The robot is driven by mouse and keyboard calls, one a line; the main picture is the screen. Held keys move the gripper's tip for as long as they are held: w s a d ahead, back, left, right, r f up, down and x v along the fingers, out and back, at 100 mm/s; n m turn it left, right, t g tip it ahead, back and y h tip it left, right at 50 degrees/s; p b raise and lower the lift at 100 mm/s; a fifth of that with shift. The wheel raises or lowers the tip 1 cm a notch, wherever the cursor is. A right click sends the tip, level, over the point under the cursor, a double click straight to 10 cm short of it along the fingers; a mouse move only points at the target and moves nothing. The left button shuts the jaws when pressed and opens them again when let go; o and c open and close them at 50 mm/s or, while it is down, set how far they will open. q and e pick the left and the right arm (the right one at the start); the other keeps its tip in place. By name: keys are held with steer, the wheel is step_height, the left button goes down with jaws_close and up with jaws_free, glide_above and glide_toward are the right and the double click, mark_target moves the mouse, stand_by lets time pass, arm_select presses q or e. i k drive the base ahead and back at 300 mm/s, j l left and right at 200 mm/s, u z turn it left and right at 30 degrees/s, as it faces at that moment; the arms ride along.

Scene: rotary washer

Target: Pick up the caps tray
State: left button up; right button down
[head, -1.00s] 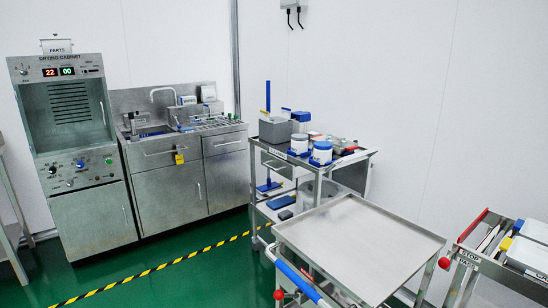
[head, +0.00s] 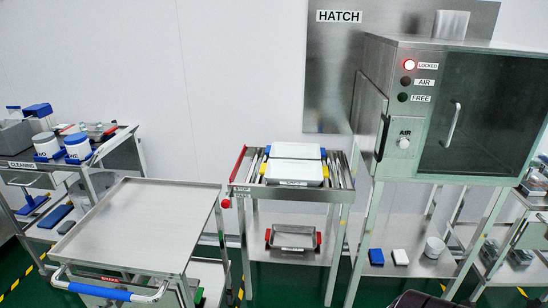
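On the top of a narrow steel cart (head: 240,187) in the middle sit two white lidded trays, one behind the other. The front white tray (head: 293,172) has a small label on its front edge, too small to read surely. The rear white tray (head: 295,150) is partly hidden by it. Blue and yellow pieces show at their sides. A steel tray with red end handles (head: 292,237) sits on the cart's lower shelf. I cannot tell which of these is the caps tray.
An empty steel trolley (head: 145,222) with a blue handle stands left of the cart. A cleaning cart (head: 35,165) with tubs is farther left. A hatch cabinet (head: 465,110) with a lit red lamp stands right, with small items on the shelf below. Green floor shows between them.

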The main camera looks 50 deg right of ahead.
mark_target(291, 172)
steer(key=z, duration=1.65)
